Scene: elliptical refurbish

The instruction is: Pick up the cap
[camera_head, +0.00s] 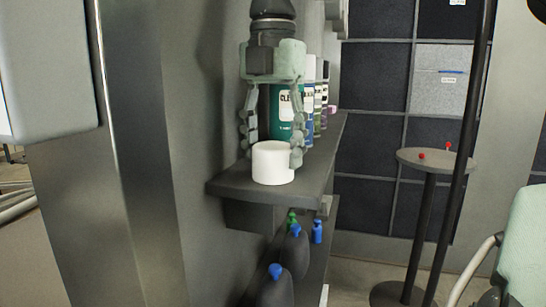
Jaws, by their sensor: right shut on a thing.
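The cap (272,163) is a short white cylinder at the front end of a dark shelf (240,183). My right gripper (273,154) comes down from above with its pale green fingers pointing down. It is shut on the cap, with one finger at the cap's right side; the left fingertip is partly hidden behind the cap. I cannot tell whether the cap touches the shelf or is slightly above it. My left gripper is not in view.
A green bottle (281,108) stands just behind the gripper, with more bottles (309,100) in a row behind it. Dark bottles with blue tops (275,285) stand on a lower shelf. A grey wall (200,120) borders the shelf on the left. A round table (425,160) stands at right.

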